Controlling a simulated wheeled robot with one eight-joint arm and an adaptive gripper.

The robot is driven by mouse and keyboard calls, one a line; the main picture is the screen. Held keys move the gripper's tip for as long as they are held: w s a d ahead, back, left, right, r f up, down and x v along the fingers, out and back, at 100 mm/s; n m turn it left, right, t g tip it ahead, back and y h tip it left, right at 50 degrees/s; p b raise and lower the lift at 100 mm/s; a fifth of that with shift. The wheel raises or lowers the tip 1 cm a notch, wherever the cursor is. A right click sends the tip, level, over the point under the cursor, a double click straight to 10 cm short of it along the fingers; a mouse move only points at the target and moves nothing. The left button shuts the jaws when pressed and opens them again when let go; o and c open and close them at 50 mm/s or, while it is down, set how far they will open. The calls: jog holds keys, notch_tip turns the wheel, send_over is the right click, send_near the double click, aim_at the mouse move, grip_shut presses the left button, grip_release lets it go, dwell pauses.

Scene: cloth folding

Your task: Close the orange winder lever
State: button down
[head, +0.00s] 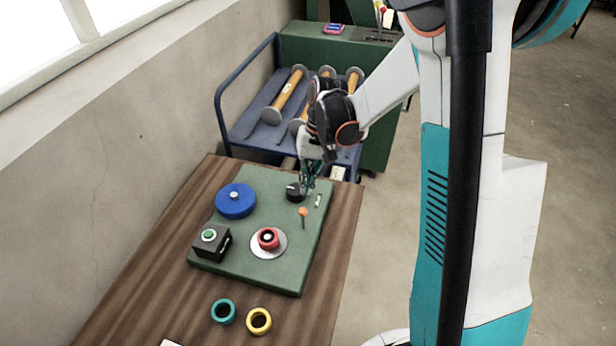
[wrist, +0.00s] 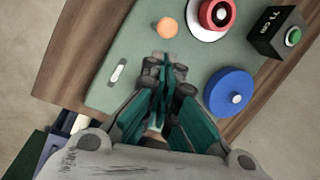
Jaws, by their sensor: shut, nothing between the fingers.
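The orange winder lever (head: 303,212) stands on the right part of a green board (head: 262,189), with an orange knob on a thin stem. In the wrist view its round orange knob (wrist: 168,27) shows just beyond my fingertips, apart from them.
The board also bears a blue disc (head: 235,201), a red spool (head: 268,238) on a white disc, a black box with a green button (head: 210,238) and a small white slotted piece (head: 318,200). Teal (head: 223,311) and yellow rings (head: 258,320) lie on the wooden table (head: 180,275). A blue cart (head: 243,118) stands behind.

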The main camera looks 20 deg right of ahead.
aim_at(303, 221)
jog(key=b+x, duration=0.1)
jog(key=x, duration=0.4)
jog(key=shift+f, duration=0.15)
jog(key=shift+a, duration=0.1)
